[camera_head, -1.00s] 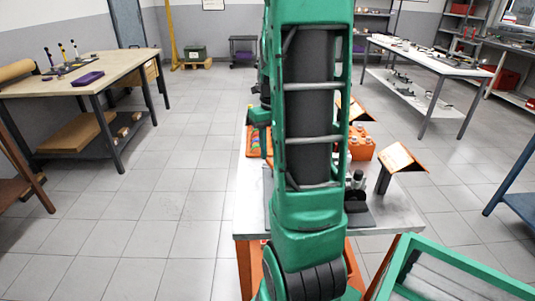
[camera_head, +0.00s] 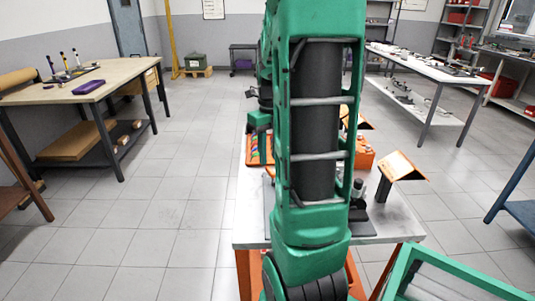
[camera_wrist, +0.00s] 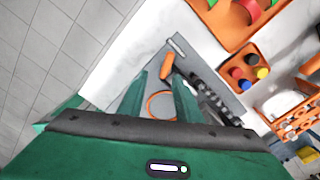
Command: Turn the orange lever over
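The orange lever (camera_wrist: 167,66) shows in the wrist view as a short rounded orange handle beside a light grey rod, over a dark grey plate (camera_wrist: 203,72). My gripper (camera_wrist: 161,77) has its two green fingers spread apart with a gap between them. The lever lies at the far end of that gap, near the fingertips; I cannot tell whether they touch it. A thin orange ring (camera_wrist: 153,104) shows between the fingers.
The lever's plate lies on a pale workbench (camera_head: 245,215). An orange tray with coloured caps (camera_wrist: 246,72) and a black toothed part (camera_wrist: 212,97) are close by on the right. An orange-topped stand (camera_head: 400,165) is at the bench's right. The floor to the left is clear.

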